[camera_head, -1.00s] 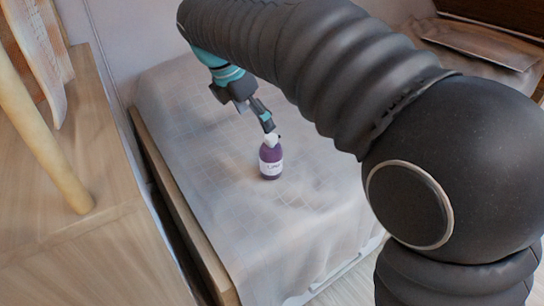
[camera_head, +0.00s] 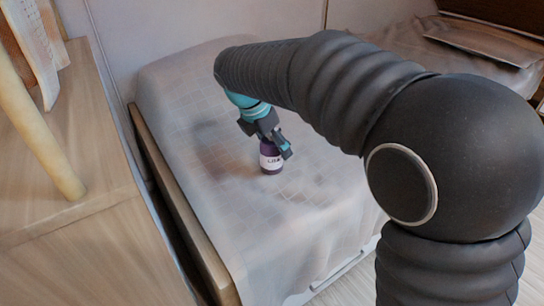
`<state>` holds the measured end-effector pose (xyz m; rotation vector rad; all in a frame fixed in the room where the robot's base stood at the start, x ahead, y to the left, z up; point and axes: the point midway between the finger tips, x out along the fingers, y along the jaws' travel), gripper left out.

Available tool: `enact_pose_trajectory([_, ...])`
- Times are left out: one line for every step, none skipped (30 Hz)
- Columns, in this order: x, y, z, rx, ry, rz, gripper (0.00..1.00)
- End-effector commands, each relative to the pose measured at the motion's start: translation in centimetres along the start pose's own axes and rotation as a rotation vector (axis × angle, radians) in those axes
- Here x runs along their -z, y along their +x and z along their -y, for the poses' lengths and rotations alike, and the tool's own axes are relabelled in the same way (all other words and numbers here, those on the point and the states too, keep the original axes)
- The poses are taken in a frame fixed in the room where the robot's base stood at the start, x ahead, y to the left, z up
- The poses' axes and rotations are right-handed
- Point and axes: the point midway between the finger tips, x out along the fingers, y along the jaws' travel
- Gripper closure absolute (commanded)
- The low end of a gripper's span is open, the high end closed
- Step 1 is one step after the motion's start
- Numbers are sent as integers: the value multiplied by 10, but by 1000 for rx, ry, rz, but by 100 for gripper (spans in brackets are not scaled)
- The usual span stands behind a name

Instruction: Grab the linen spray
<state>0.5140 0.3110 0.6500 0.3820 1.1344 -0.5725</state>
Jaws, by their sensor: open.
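The linen spray is a small purple bottle (camera_head: 270,160) with a white label, standing upright on the grey cover of the bed (camera_head: 300,235). My gripper (camera_head: 277,150) is open and low at the bottle, its dark and teal fingers overlapping the bottle's upper part in the picture. The bottle's white top is hidden behind the gripper. I cannot tell whether the fingers touch the bottle.
A wooden surface (camera_head: 90,240) with a pale wooden post (camera_head: 40,130) stands on the left. The bed's wooden edge (camera_head: 185,215) runs beside it. The cover around the bottle is clear. A wall (camera_head: 200,22) lies behind.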

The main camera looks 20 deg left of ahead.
Motion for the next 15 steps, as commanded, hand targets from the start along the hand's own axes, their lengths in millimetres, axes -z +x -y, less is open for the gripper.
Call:
enact_pose_trajectory([0,7,0,2,1,0,11])
enact_pose_trajectory([0,9,0,2,0,0,11])
enact_pose_trajectory([0,10,0,1,0,0,11])
enact_pose_trajectory([0,10,0,1,0,0,11])
enact_pose_trajectory([0,10,0,1,0,0,11])
enact_pose_trajectory([0,10,0,0,0,0,11])
enact_pose_trajectory([0,10,0,0,0,0,11])
enact_pose_trajectory([0,10,0,0,0,0,11])
enact_pose_trajectory([0,10,0,0,0,0,11])
enact_pose_trajectory([0,10,0,0,0,0,19])
enact_pose_trajectory([0,10,0,0,0,0,26])
enact_pose_trajectory([0,10,0,0,0,0,36])
enact_pose_trajectory([0,10,0,0,0,0,44])
enact_pose_trajectory([0,10,0,0,0,0,51])
enact_pose_trajectory([0,10,0,0,0,0,61])
